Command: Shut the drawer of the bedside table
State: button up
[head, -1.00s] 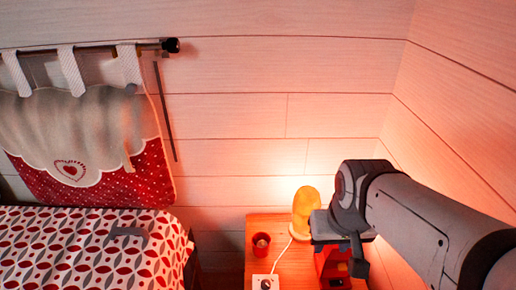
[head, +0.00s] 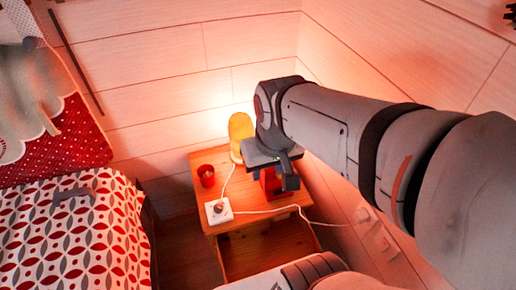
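The wooden bedside table (head: 205,188) stands against the wall in the head view. Its drawer (head: 270,250) is pulled out towards me, and I see down into its wooden inside. Part of the drawer's near end is hidden by my own arm and body at the bottom. My gripper (head: 287,178) hangs over the right rear part of the table top, above or in front of a red object there. It is apart from the drawer. Its fingers are small and overlapped, so I cannot tell whether they are open or shut.
A lit orange lamp (head: 240,130), a red cup (head: 206,175) and a white socket-like box (head: 219,211) with a cable stand on the table. The bed (head: 75,235) is on the left, with a gap of floor between. Walls close the back and right.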

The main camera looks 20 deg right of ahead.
aim_at(248, 250)
jog(key=u, duration=0.05)
jog(key=k, duration=0.65)
jog(key=z, duration=0.6)
jog(key=k, duration=1.45)
jog(key=u, duration=0.4)
jog(key=i, duration=1)
jog(key=u, duration=0.05)
